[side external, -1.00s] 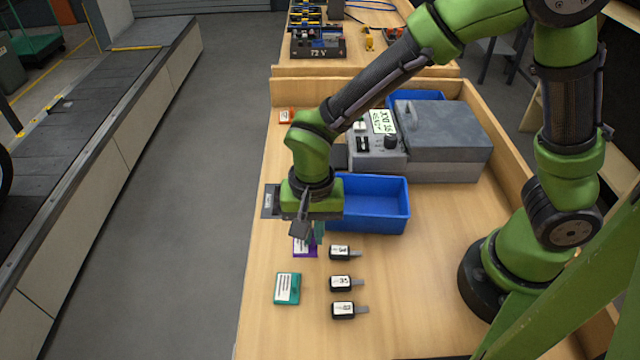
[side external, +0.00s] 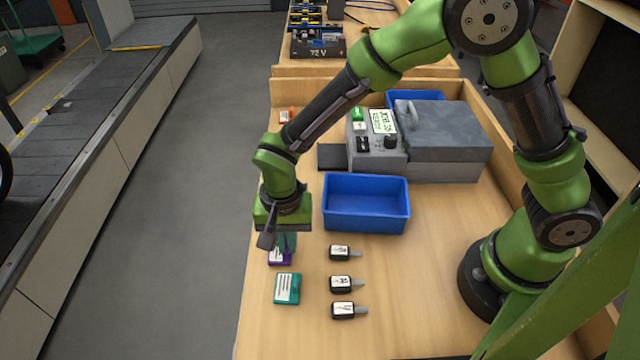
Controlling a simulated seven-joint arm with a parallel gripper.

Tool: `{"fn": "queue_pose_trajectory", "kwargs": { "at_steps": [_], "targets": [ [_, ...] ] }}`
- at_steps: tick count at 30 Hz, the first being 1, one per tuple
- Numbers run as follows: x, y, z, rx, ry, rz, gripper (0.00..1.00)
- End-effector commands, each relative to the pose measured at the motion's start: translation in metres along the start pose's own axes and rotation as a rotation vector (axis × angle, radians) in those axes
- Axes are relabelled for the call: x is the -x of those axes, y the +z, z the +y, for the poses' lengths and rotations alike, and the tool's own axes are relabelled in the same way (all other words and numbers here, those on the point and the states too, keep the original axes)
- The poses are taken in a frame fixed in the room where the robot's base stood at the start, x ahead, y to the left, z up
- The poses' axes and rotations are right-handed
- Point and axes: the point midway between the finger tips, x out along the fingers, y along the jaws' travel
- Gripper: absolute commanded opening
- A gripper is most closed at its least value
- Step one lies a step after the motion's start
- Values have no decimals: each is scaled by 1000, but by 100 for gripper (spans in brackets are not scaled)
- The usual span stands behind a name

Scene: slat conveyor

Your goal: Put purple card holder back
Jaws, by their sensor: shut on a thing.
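The purple card holder (side external: 281,258) is at the left side of the wooden bench, under my gripper (side external: 280,246). It has a white label, and its upper part is hidden behind the gripper. My gripper points down and is shut on the purple card holder. I cannot tell whether the holder touches the bench. A teal card holder (side external: 287,288) with a white label lies just in front of it, nearer the camera.
Several black tags, one of them here (side external: 340,252), lie to the right of the card holders. An empty blue bin (side external: 366,203) stands behind them. A grey machine (side external: 440,140) stands farther back. The bench's left edge is close to my gripper.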

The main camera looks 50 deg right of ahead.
Motion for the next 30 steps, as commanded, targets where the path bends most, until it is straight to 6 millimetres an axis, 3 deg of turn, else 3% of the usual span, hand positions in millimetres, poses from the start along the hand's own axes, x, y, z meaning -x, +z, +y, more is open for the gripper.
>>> {"fn": "queue_pose_trajectory", "kwargs": {
  "at_steps": [1,6,17,30],
  "targets": [
    [-2,0,0,0,1,0,10],
    [-1,0,0,0,1,0,34],
    [6,0,0,0,-1,1,34],
    [91,0,-1,1,-4,2,34]
  ]
}}
